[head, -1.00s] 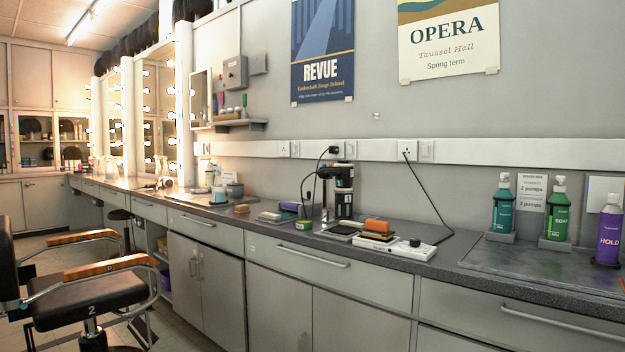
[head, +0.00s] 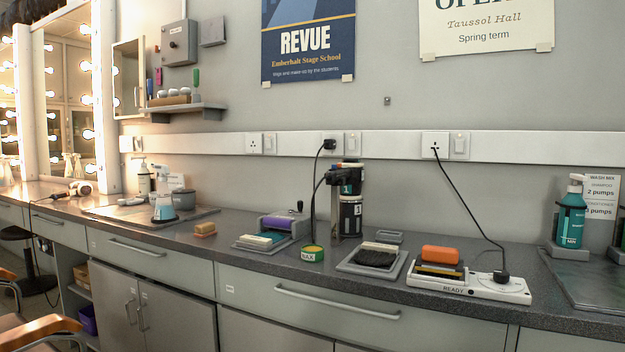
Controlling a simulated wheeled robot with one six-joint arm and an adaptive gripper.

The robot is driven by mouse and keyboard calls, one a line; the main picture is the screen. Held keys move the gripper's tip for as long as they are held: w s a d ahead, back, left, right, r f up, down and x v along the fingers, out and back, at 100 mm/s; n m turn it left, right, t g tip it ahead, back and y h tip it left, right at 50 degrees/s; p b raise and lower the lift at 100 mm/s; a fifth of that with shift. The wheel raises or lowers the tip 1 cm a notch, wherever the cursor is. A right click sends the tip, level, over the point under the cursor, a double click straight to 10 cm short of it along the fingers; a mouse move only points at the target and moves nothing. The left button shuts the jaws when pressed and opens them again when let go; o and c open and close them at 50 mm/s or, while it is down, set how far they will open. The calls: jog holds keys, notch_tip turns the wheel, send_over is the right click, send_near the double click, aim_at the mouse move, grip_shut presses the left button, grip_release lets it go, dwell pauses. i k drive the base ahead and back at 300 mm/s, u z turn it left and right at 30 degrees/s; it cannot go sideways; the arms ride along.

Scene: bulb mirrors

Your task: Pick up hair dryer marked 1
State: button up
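A black hair dryer (head: 350,178) with a small pale label that seems to read 1 sits upright on a stand at the back of the counter (head: 240,262). Directly below it is a second black body (head: 350,217) with a label that looks like 3. I cannot tell clearly where one ends and the other begins. A black cord runs from a wall plug (head: 329,145) down beside the stand. A pale dryer-like thing (head: 80,188) lies far left; no mark is readable on it. My gripper is not in view.
In front of the stand are a green tin (head: 312,253) and a grey tray with a dark brush (head: 375,257). A purple-topped device (head: 282,222) stands left. Drawers line the counter front.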

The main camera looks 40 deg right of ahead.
aim_at(354, 173)
jog(key=i, duration=2.25)
jog(key=z, duration=4.45)
